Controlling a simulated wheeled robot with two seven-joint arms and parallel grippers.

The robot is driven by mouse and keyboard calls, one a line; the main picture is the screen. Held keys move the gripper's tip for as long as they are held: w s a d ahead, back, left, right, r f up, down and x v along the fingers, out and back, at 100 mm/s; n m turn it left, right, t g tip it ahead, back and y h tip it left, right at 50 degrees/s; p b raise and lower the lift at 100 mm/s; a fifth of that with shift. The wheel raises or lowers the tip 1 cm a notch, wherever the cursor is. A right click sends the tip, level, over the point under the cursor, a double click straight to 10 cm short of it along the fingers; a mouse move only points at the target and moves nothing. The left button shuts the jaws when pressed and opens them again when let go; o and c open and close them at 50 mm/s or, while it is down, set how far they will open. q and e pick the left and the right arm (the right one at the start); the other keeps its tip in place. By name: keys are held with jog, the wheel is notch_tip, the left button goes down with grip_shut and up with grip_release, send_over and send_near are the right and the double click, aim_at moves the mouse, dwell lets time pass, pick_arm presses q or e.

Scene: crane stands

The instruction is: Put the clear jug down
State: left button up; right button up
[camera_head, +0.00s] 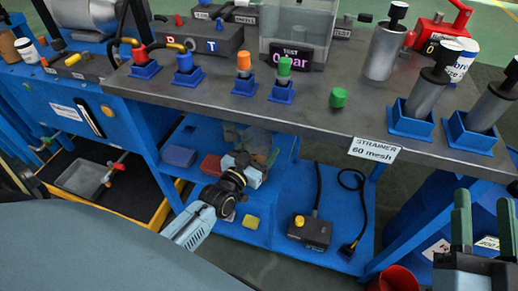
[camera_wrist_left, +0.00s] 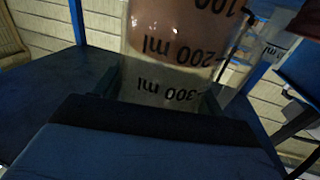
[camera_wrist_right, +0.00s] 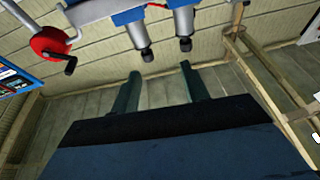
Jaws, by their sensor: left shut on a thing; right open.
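The clear jug (camera_head: 258,142) is in the space under the grey bench, above the blue lower shelf (camera_head: 275,238). In the left wrist view, the jug (camera_wrist_left: 172,48) fills the space between the fingers and shows black 100, 200 and 300 ml marks. My left gripper (camera_head: 256,168) is shut on it. The jug's base and any contact with the shelf are hidden. My right gripper (camera_head: 485,198) is open and empty at the right, and its two green fingers stand apart in the right wrist view (camera_wrist_right: 160,72).
A blue box (camera_head: 179,156), a red box (camera_head: 210,165) and a yellow block (camera_head: 251,221) lie on the lower shelf. A black device (camera_head: 310,232) with hoses stands right of them. The grey bench top (camera_head: 330,125) overhangs. A red bucket (camera_head: 397,280) stands at lower right.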

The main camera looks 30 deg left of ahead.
pick_arm(q)
jog(key=o, duration=1.2)
jog(key=shift+r, duration=0.1)
jog(key=s+p, duration=0.2)
jog(key=s, duration=0.3)
jog(key=s+p, duration=0.2)
jog(key=s, duration=0.4)
jog(key=s+d+r+g, duration=0.2)
jog(key=d+r, duration=0.1)
jog(key=s+d+r+m+g+h, duration=0.1)
jog(key=d+r+g, duration=0.2)
jog(key=s+d+r+m+g+h, duration=0.1)
jog(key=s+d+r+g, duration=0.1)
jog(key=d+r, duration=0.1)
jog(key=shift+s+d+r+g, duration=0.3)
jog(key=shift+d+r+g, duration=0.1)
pick_arm(e)
jog(key=s+d+f+g+h, duration=0.1)
jog(key=d+f+g+h, duration=0.1)
jog(key=f+g, duration=0.3)
jog(key=s+d+f+g+h, duration=0.1)
jog(key=f+g, duration=0.4)
jog(key=f, duration=0.5)
jog(key=shift+s+d+m+g+h, duration=0.3)
jog(key=shift+s+d+h, duration=0.1)
jog(key=shift+s, duration=0.35)
pick_arm(q)
jog(key=shift+w+p, duration=0.1)
jog(key=shift+p, duration=0.2)
